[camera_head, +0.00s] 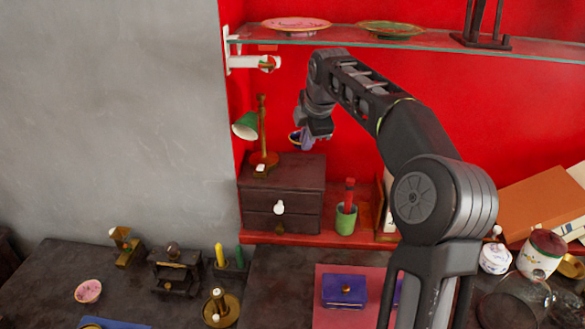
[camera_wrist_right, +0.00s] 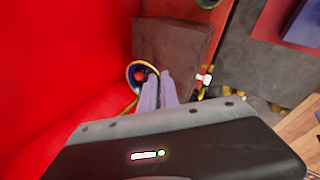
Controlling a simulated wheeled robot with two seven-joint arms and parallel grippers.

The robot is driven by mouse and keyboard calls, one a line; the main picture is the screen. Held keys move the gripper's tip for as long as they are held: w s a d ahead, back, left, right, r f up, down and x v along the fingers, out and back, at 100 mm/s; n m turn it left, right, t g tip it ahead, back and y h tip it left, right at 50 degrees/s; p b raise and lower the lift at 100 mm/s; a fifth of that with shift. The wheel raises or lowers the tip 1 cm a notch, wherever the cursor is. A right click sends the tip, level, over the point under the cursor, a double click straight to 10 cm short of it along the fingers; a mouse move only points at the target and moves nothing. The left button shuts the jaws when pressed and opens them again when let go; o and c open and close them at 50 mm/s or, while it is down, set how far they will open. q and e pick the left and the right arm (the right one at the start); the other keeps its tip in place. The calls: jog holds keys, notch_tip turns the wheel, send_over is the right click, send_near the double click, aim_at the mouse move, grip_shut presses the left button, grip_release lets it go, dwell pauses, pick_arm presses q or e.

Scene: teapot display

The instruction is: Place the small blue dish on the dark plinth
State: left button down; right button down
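The small blue dish (camera_head: 294,137) has a dark blue inside and a gold rim; it also shows in the right wrist view (camera_wrist_right: 132,76). My right gripper (camera_head: 307,142) is shut on its edge and holds it tilted, in front of the red wall. The fingers hide part of the dish. In the head view it appears just above the dark wooden drawer box (camera_head: 300,172). A small dark wooden stand (camera_head: 174,272) is on the lower table; I cannot tell which dark piece is the plinth. My left gripper is out of view.
A green-shaded lamp (camera_head: 246,125) stands on the drawer box's left side. A red-and-green cup (camera_head: 346,218) is to the box's right. A glass shelf (camera_head: 400,38) with plates is above. Candles, a pink dish (camera_head: 88,291) and a blue box (camera_head: 344,290) are below.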

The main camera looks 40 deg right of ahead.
jog(key=shift+d+r, duration=0.35)
jog(key=shift+d, duration=0.1)
jog(key=shift+s, duration=0.1)
send_over(306, 178)
jog(key=s, duration=0.2)
jog(key=shift+a+f, duration=0.15)
jog(key=shift+f, duration=1.45)
jog(key=shift+a+f, duration=0.15)
jog(key=shift+f, duration=1.4)
jog(key=shift+f, duration=0.15)
jog(key=shift+f+p, duration=0.3)
jog(key=shift+f, duration=1.45)
jog(key=shift+f, duration=0.15)
jog(key=c, duration=1.6)
grip_release()
